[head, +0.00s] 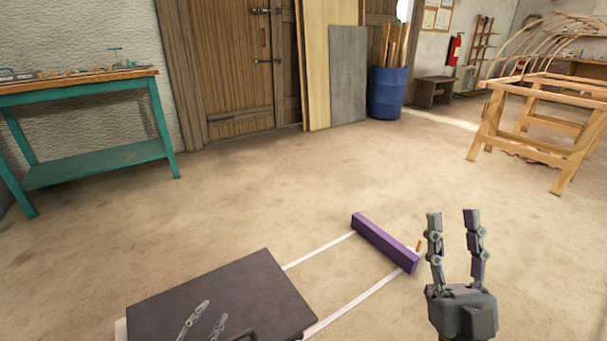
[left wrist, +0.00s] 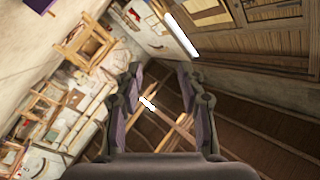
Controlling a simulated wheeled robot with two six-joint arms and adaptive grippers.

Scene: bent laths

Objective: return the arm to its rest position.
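My left gripper (head: 214,311) is low in the head view, left of the middle, and its arm is mostly out of the picture. In the left wrist view my left gripper (left wrist: 168,82) shows its two fingers wide apart with nothing between them. That camera looks up across the room towards roof beams. My right gripper (head: 453,213) stands upright at the lower right of the head view. Its two fingers are apart and empty, pointing up. Neither gripper touches anything that I can see.
A wooden trestle (head: 543,137) with bent laths (head: 530,43) above it stands at the right. A green workbench (head: 98,164) stands at the left. A blue barrel (head: 388,93) holding wooden pieces is at the back. The floor (head: 250,195) between is clear.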

